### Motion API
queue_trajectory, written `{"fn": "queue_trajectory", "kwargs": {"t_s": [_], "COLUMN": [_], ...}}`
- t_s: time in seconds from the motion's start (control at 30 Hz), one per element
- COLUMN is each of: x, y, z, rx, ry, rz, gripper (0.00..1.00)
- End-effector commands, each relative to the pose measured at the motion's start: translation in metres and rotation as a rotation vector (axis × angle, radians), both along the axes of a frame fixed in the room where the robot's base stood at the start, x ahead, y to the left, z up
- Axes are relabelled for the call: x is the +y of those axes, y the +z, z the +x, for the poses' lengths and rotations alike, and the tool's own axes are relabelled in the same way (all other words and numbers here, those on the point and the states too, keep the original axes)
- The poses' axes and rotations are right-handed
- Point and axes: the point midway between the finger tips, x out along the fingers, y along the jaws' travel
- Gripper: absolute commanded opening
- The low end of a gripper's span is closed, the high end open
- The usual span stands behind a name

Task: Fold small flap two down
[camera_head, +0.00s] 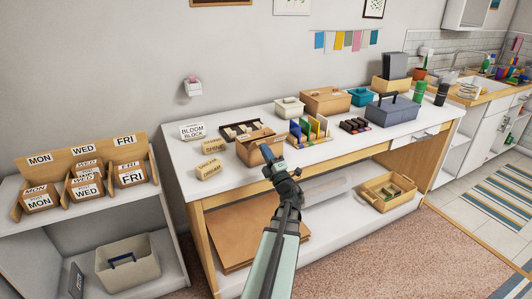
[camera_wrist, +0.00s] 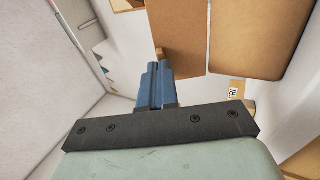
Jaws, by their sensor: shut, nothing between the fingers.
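An open brown cardboard box (camera_head: 247,155) stands at the front of the white table. A flap (camera_head: 271,148) slants on its right side, by my gripper (camera_head: 267,164). In the wrist view, large brown cardboard panels (camera_wrist: 182,40) fill the area beyond my gripper (camera_wrist: 158,72). Its two blue fingers are together and hold nothing. A narrow brown strip (camera_wrist: 160,54) shows just past the fingertips; I cannot tell whether they touch it. Which flap is small flap two is not clear, and my gripper hides part of the box's near right side.
A blue-grey toolbox (camera_head: 391,109) is farther right. The front strip of the white table (camera_head: 345,146) is mostly clear.

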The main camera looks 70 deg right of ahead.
Motion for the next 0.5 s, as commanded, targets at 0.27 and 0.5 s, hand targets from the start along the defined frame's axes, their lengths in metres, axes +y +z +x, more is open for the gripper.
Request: {"fn": "queue_trajectory", "kwargs": {"t_s": [0.27, 0.5], "x": [0.000, -0.002], "y": [0.004, 0.012], "z": [0.001, 0.003], "rx": [0.031, 0.104], "ry": [-0.001, -0.002], "rz": [0.026, 0.087], "gripper": [0.00, 0.00]}}
